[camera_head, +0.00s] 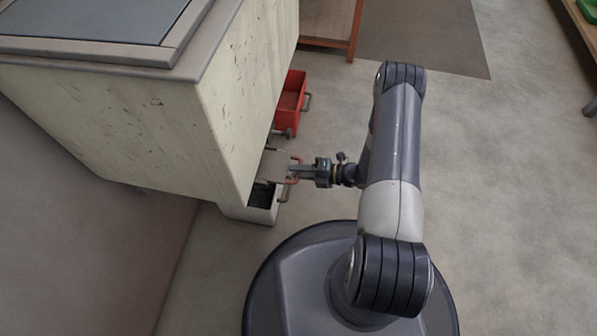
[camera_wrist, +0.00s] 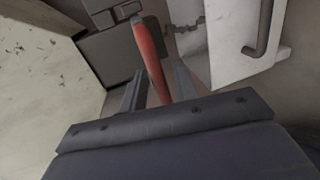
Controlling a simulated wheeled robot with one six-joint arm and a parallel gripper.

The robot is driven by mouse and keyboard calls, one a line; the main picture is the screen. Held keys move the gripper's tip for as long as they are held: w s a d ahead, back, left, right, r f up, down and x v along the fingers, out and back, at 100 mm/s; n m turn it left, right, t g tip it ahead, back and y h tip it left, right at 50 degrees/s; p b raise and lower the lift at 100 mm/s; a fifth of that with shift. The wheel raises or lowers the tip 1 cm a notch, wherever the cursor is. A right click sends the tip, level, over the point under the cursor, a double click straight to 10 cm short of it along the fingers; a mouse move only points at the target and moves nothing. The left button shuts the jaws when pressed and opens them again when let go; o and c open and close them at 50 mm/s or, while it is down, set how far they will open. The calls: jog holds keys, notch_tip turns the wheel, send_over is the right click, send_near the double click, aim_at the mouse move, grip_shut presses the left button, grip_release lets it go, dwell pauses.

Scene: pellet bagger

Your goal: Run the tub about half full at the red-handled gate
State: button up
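The red handle (camera_head: 294,170) of the gate is low on the side of the cream hopper (camera_head: 165,130). In the wrist view, the red handle (camera_wrist: 150,55) stands between the two fingers of my gripper (camera_wrist: 160,78), with small gaps on both sides. My gripper (camera_head: 300,172) looks open around it. A grey gate plate (camera_head: 268,163) sits beside the handle. A white tub (camera_head: 250,213) stands on the floor below; its inside looks dark, and I cannot tell its fill. A white wall with a grey handle, likely the tub (camera_wrist: 235,55), shows in the wrist view.
A red tub (camera_head: 292,98) with a grey handle stands on the floor farther along the hopper, near another small fitting (camera_head: 283,133). An orange-framed table (camera_head: 328,22) is beyond.

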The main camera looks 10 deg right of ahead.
jog(key=shift+a, duration=0.15)
grip_shut()
dwell(0.5)
